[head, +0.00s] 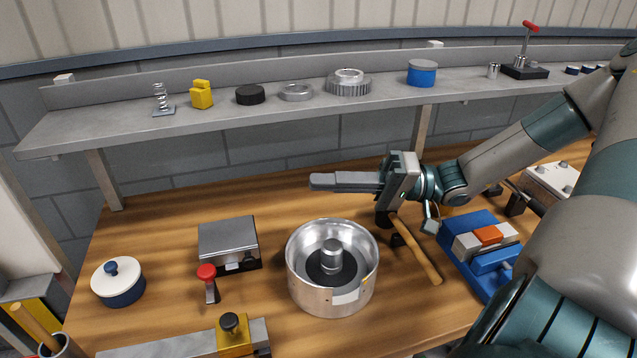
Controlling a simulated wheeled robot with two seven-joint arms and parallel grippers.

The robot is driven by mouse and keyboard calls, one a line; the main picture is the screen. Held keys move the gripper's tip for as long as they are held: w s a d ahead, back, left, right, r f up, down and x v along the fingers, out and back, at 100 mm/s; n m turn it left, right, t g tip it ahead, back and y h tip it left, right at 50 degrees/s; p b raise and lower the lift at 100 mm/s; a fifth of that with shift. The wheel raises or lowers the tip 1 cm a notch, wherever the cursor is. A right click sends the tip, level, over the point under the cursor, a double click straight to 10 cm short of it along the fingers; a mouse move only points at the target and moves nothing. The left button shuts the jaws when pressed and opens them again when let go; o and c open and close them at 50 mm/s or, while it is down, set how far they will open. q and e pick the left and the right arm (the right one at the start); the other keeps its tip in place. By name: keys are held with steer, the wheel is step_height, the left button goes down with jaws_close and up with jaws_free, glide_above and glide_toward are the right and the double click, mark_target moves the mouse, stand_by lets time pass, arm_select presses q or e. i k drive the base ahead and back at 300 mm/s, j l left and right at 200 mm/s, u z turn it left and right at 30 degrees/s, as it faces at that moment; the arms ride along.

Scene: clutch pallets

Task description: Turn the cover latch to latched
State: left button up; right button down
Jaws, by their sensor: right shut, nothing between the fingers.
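A grey metal box (228,238) with a flat cover stands on the left half of the wooden bench. A small dark fitting with a light part (240,266) is on its front face; it may be the cover latch, but it is too small to read its position. A lever with a red ball knob (207,272) stands just in front of the box's left side. My right gripper (318,181) is shut and empty, fingers pointing left, above the back of the bench. It is up and right of the box, apart from it. My left gripper is not in view.
An open round metal housing (332,299) stands right of the box. A wooden-handled hammer (416,249) and a blue fixture (468,228) are further right. A white-lidded pot (118,282) is left, and a yellow slide block (234,340) is in front. A shelf (220,118) runs behind.

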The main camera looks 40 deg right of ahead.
mark_target(206, 273)
steer(key=k, duration=2)
